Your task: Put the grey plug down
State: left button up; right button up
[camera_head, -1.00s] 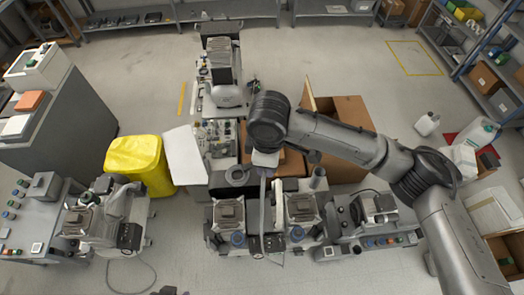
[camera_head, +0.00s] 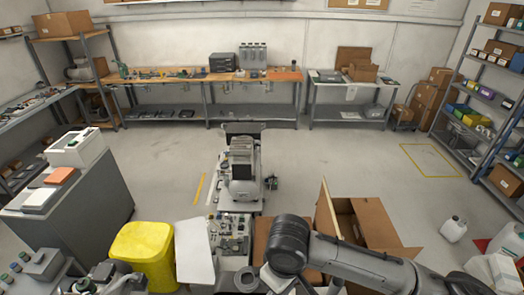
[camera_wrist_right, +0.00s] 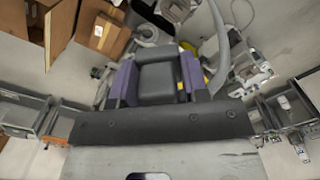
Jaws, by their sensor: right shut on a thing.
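My right gripper (camera_wrist_right: 158,62) has two purple fingers and is shut on a dark grey block, which I take to be the grey plug (camera_wrist_right: 158,84), in the right wrist view. The plug sits between both fingers, and its far end is hard to make out. In the head view my right arm comes in from the lower right and its dark wrist is at the bottom middle; the fingers and the plug do not show there.
A compressor (camera_head: 240,165) stands on the floor ahead. An open cardboard box (camera_head: 378,225) is right of my right wrist. A yellow bin (camera_head: 143,250) and a white panel (camera_head: 194,250) are to the left. The floor farther back is mostly clear, with workbenches along the wall.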

jog(key=s+d+r+m, duration=0.2)
jog(key=s+d+m, duration=0.1)
jog(key=s+m, duration=0.35)
jog(key=s+d+m, duration=0.1)
jog(key=d+m, duration=0.1)
jog(key=d, duration=1)
jog(key=shift+s+d+r, duration=0.15)
jog(key=shift+s+r, duration=0.05)
jog(key=shift+r, duration=0.25)
jog(key=shift+d+m, duration=0.1)
jog(key=shift+m, duration=0.15)
